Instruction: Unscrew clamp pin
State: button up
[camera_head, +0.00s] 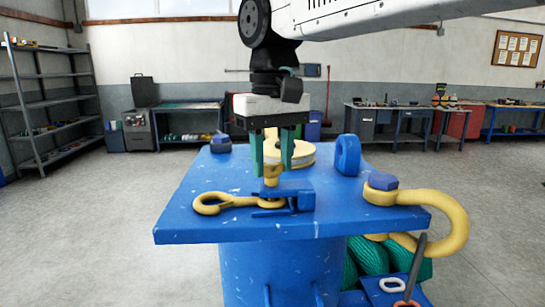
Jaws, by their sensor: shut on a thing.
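My gripper (272,160) points straight down over the blue stand, with its two green fingers on either side of the yellow clamp pin (272,175). It is shut on the pin's head. The pin stands upright, its lower end at the blue clamp block (290,194); how far it sits in the block cannot be told. A yellow eye fitting (212,204) lies at the left of the block, with its ring out to the left and its other end at the clamp.
The blue stand's top plate (190,225) carries a yellow disc (312,153) behind the gripper, a blue lug (347,155) and a large yellow shackle (450,220) with a blue bolt (382,181) at the right. Green netting (368,262) is below. The plate's front left is clear.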

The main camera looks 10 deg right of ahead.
aim_at(273, 165)
jog(key=shift+n, duration=0.6)
jog(key=o, duration=1)
jog(key=shift+r, duration=0.1)
notch_tip(273, 165, up, 8)
jog(key=shift+f, duration=0.2)
jog(key=shift+d, duration=0.1)
